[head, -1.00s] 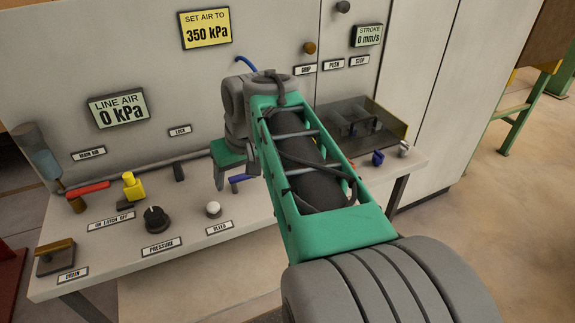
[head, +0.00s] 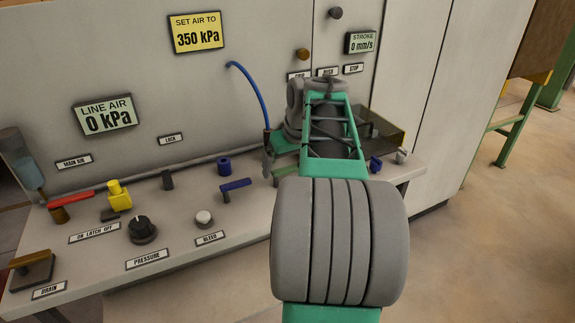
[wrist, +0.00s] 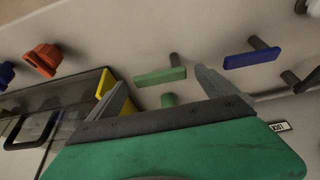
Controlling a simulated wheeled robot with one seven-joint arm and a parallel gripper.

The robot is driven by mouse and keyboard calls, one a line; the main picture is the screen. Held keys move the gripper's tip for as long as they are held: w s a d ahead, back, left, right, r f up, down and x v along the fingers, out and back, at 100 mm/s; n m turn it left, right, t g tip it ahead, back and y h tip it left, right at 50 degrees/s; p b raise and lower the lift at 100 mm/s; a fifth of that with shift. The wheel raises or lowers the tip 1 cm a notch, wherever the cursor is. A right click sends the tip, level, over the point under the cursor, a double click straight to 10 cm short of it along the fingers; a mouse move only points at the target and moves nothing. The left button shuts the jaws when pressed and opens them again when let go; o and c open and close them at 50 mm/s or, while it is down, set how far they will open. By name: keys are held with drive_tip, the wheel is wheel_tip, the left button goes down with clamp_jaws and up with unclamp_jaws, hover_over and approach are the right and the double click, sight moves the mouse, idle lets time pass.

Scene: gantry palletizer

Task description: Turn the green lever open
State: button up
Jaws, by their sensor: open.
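The green lever (wrist: 160,76) is a flat green bar on a dark round post in the wrist view. It lies between and beyond the fingers of my gripper (wrist: 160,82), which are spread open with nothing held. I cannot tell whether a finger touches it. A short green cylinder (wrist: 168,100) stands just behind the lever, partly hidden by the gripper's edge. In the head view my gripper (head: 277,160) is low over the bench, right of the blue lever (head: 236,185). My arm hides most of the area around the green lever there.
The blue lever also shows in the wrist view (wrist: 252,58), close to the right finger. A clear-sided box (head: 390,130) with a yellow edge stands right of my gripper. A blue hose (head: 255,88) rises behind. The line air sign (head: 107,115) reads 0 kPa.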

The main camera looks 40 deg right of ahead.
drive_tip(key=shift+c, duration=0.2)
drive_tip(key=c, duration=2)
drive_tip(key=shift+c, duration=0.2)
